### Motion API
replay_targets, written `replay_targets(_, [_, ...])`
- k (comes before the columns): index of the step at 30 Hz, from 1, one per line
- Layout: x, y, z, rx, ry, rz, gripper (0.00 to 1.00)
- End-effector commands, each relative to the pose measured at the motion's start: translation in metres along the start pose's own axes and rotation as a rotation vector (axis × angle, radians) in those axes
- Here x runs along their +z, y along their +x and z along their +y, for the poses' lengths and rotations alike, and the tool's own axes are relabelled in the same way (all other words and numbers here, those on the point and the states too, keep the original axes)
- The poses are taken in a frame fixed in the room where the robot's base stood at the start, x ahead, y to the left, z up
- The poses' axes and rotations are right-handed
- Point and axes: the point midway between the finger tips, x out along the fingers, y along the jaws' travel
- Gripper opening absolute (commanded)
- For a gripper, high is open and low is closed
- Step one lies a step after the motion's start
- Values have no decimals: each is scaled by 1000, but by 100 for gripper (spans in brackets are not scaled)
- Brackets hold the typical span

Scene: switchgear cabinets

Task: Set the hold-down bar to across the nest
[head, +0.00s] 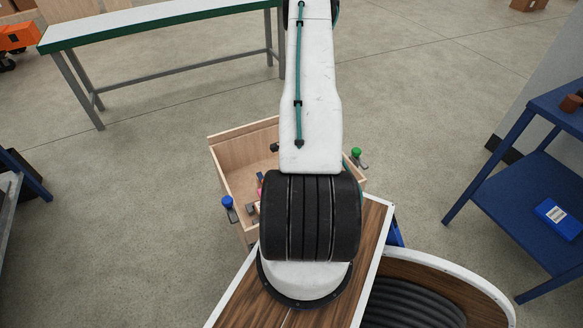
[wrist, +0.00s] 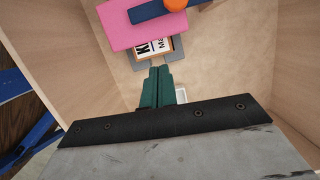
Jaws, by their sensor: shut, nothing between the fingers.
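In the wrist view a dark blue bar (wrist: 158,12) with an orange knob (wrist: 207,3) lies over a pink block (wrist: 122,28); it looks like the hold-down bar. Part of it is cut off by the top edge. Below the pink block a grey plate (wrist: 140,65) carries a white label with black print in an orange border; which part is the nest I cannot tell. My gripper (wrist: 158,72) is shut and empty, its green fingers pointing at the plate's near edge; contact cannot be told. In the head view my arm hides most of this.
A pale wooden box (head: 232,170) surrounds the work, its walls close on both sides. A blue knob (head: 227,202) and a green knob (head: 356,152) stand at its sides. A blue shelf (head: 515,190) stands right and a green-edged bench (head: 160,22) behind.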

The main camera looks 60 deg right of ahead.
Motion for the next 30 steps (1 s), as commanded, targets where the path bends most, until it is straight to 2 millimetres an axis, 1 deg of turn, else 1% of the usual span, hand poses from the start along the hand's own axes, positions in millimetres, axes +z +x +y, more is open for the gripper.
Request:
replay_targets(1, [0, -8, -1, -2, -1, 1, 0])
replay_targets(3, [0, -16, 0, -1, -2, 1, 0])
replay_targets(7, [1, -23, 0, 1, -2, 0, 0])
replay_targets(27, [2, -24, 0, 1, -9, 0, 0])
replay_targets(30, [10, -24, 5, 23, -52, -35, 0])
